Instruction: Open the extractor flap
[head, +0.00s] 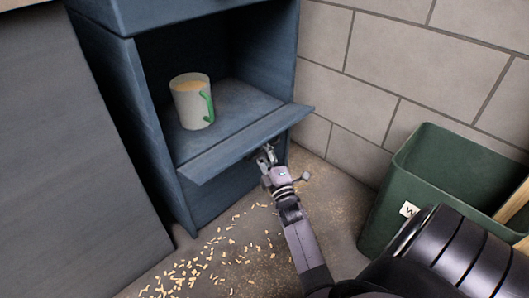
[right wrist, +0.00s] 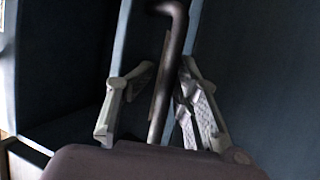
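The flap (head: 245,145) is a blue-grey panel across the front of a blue cabinet (head: 165,150). It is swung outward from the opening, and the inside shows above it. My right gripper (head: 266,156) is at the flap's outer side, near its right end. In the right wrist view, a dark bar handle (right wrist: 172,60) runs between the two spread fingers (right wrist: 155,112). The fingers are apart, with the bar nearer the right finger; I cannot tell whether they touch it. My left gripper is not in view.
Shavings (head: 190,270) litter the floor. A block wall (head: 400,60) closes the back right.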

